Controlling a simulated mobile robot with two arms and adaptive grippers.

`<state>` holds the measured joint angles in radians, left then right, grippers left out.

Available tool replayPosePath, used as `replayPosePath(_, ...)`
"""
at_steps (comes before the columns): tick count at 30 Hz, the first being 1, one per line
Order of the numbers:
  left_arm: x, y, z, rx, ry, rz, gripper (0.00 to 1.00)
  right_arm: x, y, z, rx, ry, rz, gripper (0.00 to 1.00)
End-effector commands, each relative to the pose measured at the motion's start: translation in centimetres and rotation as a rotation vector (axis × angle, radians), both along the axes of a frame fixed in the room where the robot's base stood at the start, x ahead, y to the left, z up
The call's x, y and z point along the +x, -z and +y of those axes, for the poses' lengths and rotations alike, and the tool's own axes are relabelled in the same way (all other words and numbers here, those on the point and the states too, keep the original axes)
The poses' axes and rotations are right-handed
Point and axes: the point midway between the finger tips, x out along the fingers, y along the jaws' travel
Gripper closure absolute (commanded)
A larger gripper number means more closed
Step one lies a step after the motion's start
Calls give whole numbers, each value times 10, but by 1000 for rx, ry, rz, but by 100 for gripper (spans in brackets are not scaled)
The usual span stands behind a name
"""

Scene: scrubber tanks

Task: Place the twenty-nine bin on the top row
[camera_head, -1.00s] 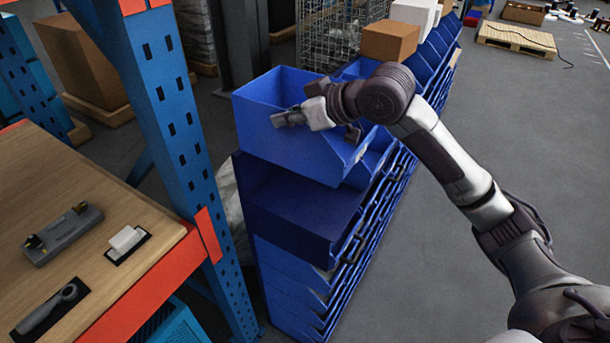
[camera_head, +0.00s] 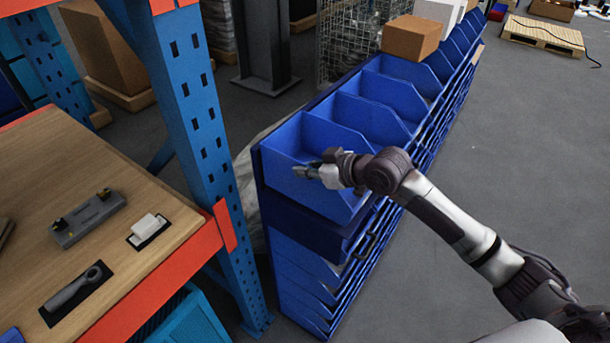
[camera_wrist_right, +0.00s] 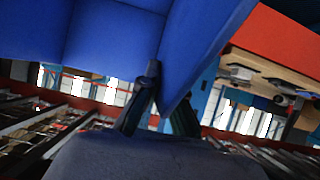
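The blue open-topped bin (camera_head: 310,140) is at the near end of the top row of the blue bin rack (camera_head: 300,262), next to a similar bin. It looks level and in line with that row; its underside is hidden, so full contact cannot be told. No number is legible on it. My right gripper (camera_head: 308,172) is at the bin's near upper part. In the right wrist view, its dark fingers (camera_wrist_right: 164,106) straddle the bin's blue wall (camera_wrist_right: 200,45) and appear shut on it. My left gripper is not in view.
More blue bins (camera_head: 392,90) line the top row, with a cardboard box (camera_head: 411,37) on them. A blue upright post (camera_head: 195,120) and a wooden workbench (camera_head: 130,185) with tools stand to the left.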

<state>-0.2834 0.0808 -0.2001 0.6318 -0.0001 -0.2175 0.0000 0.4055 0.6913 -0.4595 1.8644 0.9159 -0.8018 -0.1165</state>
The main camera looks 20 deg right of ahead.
Motion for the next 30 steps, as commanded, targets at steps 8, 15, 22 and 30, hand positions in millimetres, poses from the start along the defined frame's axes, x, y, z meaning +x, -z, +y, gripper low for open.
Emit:
replayPosePath(8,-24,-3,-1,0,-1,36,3,0,25,0,1,0,-1,100)
replayPosePath(15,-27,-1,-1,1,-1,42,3,0,29,0,0,0,0,100)
replayPosePath(22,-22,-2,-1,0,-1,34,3,0,28,0,-1,1,2,69)
replayPosePath(30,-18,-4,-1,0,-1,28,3,0,24,0,0,0,1,69)
